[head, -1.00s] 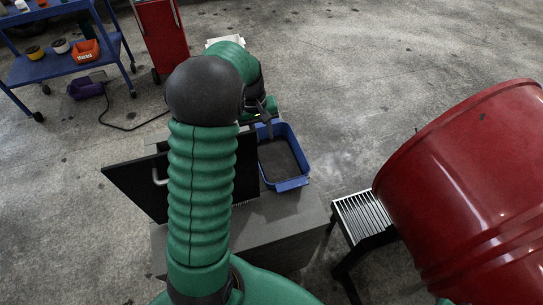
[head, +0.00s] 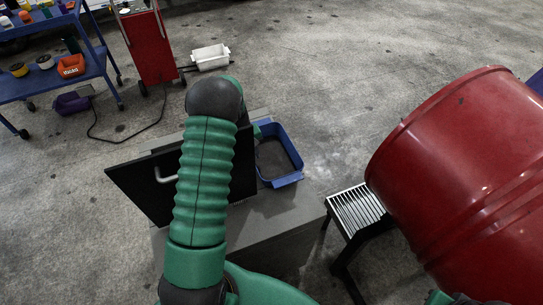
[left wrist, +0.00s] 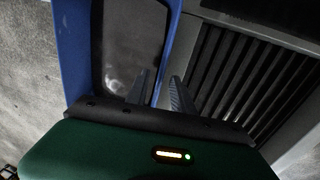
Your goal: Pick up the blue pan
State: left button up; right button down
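The blue pan (head: 282,183) is a rectangular tray with a dark inside. In the head view it sits at the back right of a grey cabinet (head: 270,230). In the left wrist view, the fingers of my left gripper (left wrist: 159,76) stand apart, one on each side of the pan's blue side wall (left wrist: 170,45). A narrow gap seems to remain around the wall; firm contact cannot be made out.
A black panel with a handle (head: 140,190) stands left of the pan. A red drum (head: 455,170) and a slatted metal stand (head: 355,212) are at the right. Open floor lies beyond the pan.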

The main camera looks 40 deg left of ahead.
pick_arm(q)
jog(key=shift+w+f, duration=0.25)
jog(key=shift+f, duration=0.55)
jog(key=shift+s+r, duration=0.1)
jog(key=shift+s, duration=0.05)
jog(key=shift+c, duration=0.3)
jog(key=shift+a, duration=0.1)
jog(key=shift+c, duration=1.1)
grip_shut()
